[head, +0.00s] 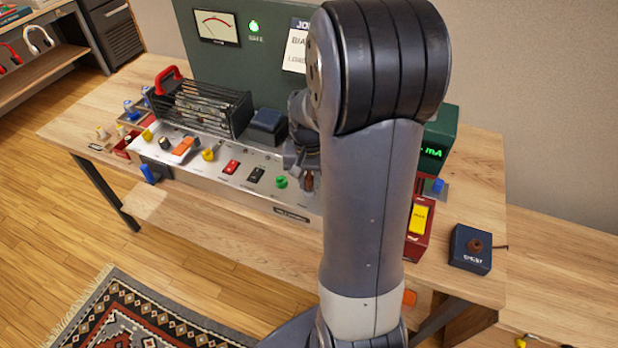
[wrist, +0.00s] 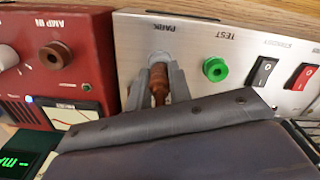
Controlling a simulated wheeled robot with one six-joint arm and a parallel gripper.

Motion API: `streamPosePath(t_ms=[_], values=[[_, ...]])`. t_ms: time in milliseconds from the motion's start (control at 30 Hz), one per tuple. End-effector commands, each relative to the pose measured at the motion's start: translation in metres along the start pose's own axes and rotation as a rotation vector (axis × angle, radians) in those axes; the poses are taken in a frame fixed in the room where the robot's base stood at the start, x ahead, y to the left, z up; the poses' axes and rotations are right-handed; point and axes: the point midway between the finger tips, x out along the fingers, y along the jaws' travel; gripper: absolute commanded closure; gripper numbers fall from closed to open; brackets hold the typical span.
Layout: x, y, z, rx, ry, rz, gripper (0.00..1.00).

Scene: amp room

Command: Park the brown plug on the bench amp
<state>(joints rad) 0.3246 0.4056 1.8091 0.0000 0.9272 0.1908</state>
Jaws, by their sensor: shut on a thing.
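The bench amp has a silver front panel (head: 240,180) and a tall green back with a meter. In the wrist view its panel (wrist: 130,55) carries the labels PARK and TEST. My gripper (head: 306,168) is over the right part of this panel, partly behind my arm. In the wrist view my gripper (wrist: 160,82) is shut on the brown plug (wrist: 159,88), just by the PARK label. The plug (head: 309,182) shows as a small brown spot in the head view. The fingers hide the spot at its end, so I cannot tell whether it is seated there.
A green knob-like fitting (wrist: 215,68), a black switch (wrist: 264,71) and a red switch (wrist: 301,76) are to the right. A red box with a brown AMP IN socket (wrist: 53,55) stands close at left. A dark blue box (head: 470,249) sits at the bench's right.

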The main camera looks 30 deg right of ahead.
Motion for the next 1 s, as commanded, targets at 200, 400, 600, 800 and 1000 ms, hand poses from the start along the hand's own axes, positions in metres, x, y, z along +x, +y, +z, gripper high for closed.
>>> streamPosePath(t_ms=[200,400,600,800,1000], values=[[0.002,0.000,0.000,0.000,0.000,0.000,0.77],[0.002,0.000,0.000,0.000,0.000,0.000,0.61],[0.002,0.000,0.000,0.000,0.000,0.000,0.55],[-0.005,0.000,-0.001,0.000,0.004,-0.001,0.55],[-0.040,0.000,-0.001,0.000,0.007,-0.001,0.55]])
